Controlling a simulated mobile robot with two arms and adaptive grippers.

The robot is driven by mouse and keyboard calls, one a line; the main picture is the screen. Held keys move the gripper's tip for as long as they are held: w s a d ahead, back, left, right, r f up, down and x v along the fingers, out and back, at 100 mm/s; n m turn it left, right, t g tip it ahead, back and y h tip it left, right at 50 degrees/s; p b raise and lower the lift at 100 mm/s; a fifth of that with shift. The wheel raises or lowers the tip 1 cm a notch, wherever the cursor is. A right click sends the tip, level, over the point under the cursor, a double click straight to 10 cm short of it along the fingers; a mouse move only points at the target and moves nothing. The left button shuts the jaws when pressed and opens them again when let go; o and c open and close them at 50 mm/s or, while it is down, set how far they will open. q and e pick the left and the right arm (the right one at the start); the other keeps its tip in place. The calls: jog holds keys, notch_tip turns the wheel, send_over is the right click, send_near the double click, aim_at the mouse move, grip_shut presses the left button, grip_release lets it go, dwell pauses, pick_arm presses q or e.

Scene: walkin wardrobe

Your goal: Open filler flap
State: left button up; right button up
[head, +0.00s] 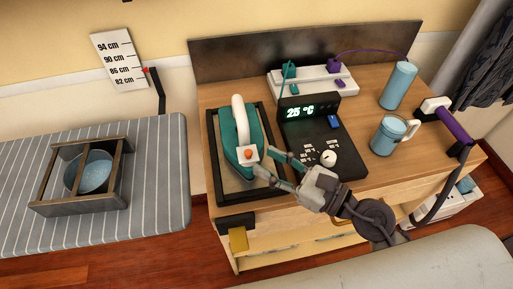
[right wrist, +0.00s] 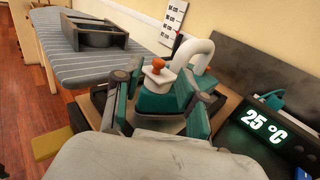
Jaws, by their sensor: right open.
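A teal iron (head: 238,140) with a white arched handle rests in a dark-framed tray (head: 213,160) on the wooden cabinet. A white flap with an orange knob (head: 248,153) sits at its near end; it looks closed. My right gripper (head: 266,162) is open, with its fingertips close beside the flap on its right side. In the right wrist view, the orange knob (right wrist: 158,63) and white flap (right wrist: 159,76) show ahead, between and beyond the spread fingers (right wrist: 162,100). I cannot tell whether a finger touches the iron. My left gripper is out of view.
Right of the tray stands a dark control panel (head: 322,145) reading 25 °C, with a white knob. A striped ironing board (head: 150,160) holds a wooden holder (head: 112,190) at left.

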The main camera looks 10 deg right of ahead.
aim_at(252, 154)
jog(key=shift+p+x, duration=0.35)
jog(key=shift+x, duration=1.45)
grip_shut()
